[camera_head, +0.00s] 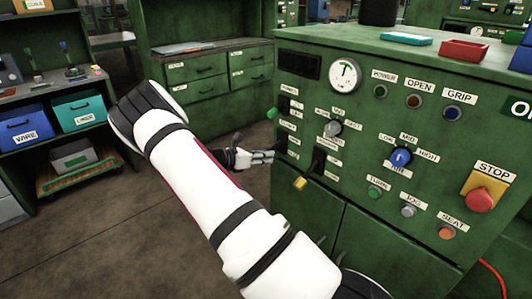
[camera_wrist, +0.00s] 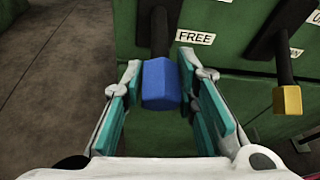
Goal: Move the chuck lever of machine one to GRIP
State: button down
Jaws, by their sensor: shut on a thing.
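The lever with a blue tip (camera_wrist: 161,84) hangs down from the green panel in the wrist view, with a FREE label (camera_wrist: 195,37) just right of its dark shaft. My gripper (camera_wrist: 160,72) has its teal-padded fingers on both sides of the blue tip, shut on it. In the head view my gripper (camera_head: 262,157) reaches the left edge of the panel of the green machine (camera_head: 345,225), and its fingers hide the blue tip there. A GRIP label (camera_head: 459,97) sits above a dark blue lamp at the panel's upper right.
A yellow-tipped lever (camera_wrist: 287,98) hangs close to the right of my gripper, also visible in the head view (camera_head: 300,183). A green-tipped lever (camera_head: 272,113) is above my gripper. A red STOP button (camera_head: 480,199) is far right. Open floor lies left of the machine.

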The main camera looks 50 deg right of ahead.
aim_at(271, 149)
notch_tip(271, 149, up, 4)
jog(key=y+p, duration=0.4)
jog(key=shift+d+r+y, duration=0.1)
jog(key=shift+y, duration=0.2)
jog(key=shift+d+r+n+t+y+p, duration=0.2)
jog(key=shift+r+y+p, duration=0.45)
jog(key=shift+y, duration=0.3)
jog(key=shift+d+r+n+t+y+p, duration=0.1)
jog(key=shift+d+r+t+y+p, duration=0.1)
jog(key=shift+r+y+p, duration=0.5)
jog(key=shift+f+y, duration=0.15)
jog(key=shift+y, duration=0.1)
jog(key=c, duration=1.2)
grip_release()
jog(key=shift+d, duration=0.1)
jog(key=shift+c, duration=0.2)
jog(key=v, duration=1.2)
